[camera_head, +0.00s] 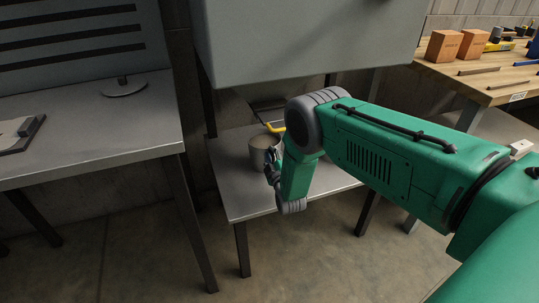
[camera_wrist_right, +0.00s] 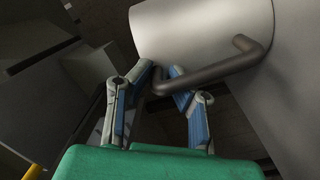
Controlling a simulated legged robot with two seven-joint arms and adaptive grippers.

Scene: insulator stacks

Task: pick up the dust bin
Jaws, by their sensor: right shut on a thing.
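The dust bin is a grey cylinder (camera_head: 260,149) at the left part of the low metal shelf (camera_head: 245,203), partly hidden by my right gripper. In the right wrist view its pale curved wall (camera_wrist_right: 195,30) fills the top, with a bent bar handle (camera_wrist_right: 215,68) sticking out towards me. My right gripper (camera_wrist_right: 164,76) has its two blue-padded fingers on either side of the handle's end and is shut on it. In the head view the right gripper (camera_head: 271,172) is small and dark beside the bin. My left gripper is not in view.
A large grey cabinet (camera_head: 300,40) hangs above the shelf, close over my right forearm. A grey table (camera_head: 95,130) stands left, and a wooden workbench (camera_head: 485,80) with orange boxes (camera_head: 458,45) right. A yellow bar (camera_head: 276,128) is behind the bin.

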